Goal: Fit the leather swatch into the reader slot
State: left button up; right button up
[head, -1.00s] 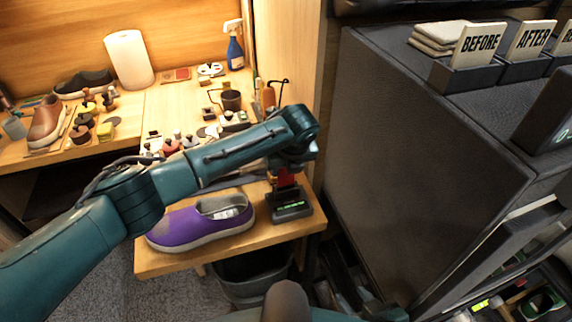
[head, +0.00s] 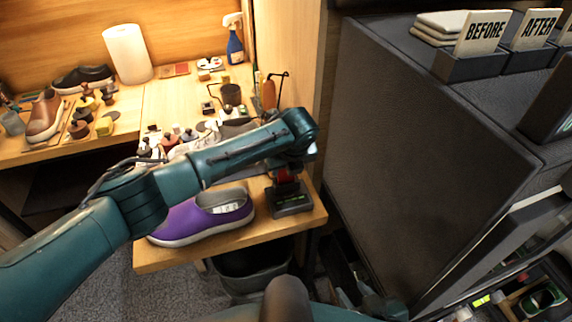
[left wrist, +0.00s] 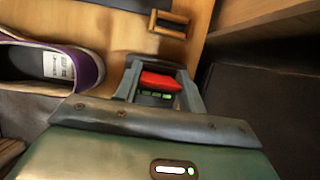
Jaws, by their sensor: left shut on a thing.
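The leather swatch is red; in the head view a small part of it (head: 284,175) shows just above the dark reader (head: 290,202). In the left wrist view the red swatch (left wrist: 160,80) lies between the two fingers of my left gripper (left wrist: 161,84), which is shut on it. The reader's green display (left wrist: 155,96) shows just below the swatch. My left gripper is directly over the reader in the head view (head: 287,170), partly hidden by its own wrist. The slot is hidden, so I cannot tell whether the swatch's lower edge is inside it. My right gripper is not in view.
A purple shoe (head: 203,217) stands left of the reader on the small wooden table (head: 160,258). A dark bin (head: 252,270) is below. A tall dark cabinet (head: 420,170) stands close on the right. Behind is a bench with bottles and shoes.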

pick_arm(q)
jog(key=shift+f, duration=0.5)
pick_arm(e)
jog(key=shift+f, duration=0.2)
pick_arm(q)
jog(key=o, duration=1)
pick_arm(e)
jog(key=shift+s+f, duration=0.1)
jog(key=shift+s, duration=0.05)
pick_arm(q)
jog(key=shift+r, duration=0.2)
jog(key=v, duration=1.3)
pick_arm(e)
jog(key=shift+d+f, duration=0.1)
jog(key=shift+f, duration=0.15)
pick_arm(q)
jog(key=shift+s+f, duration=0.15)
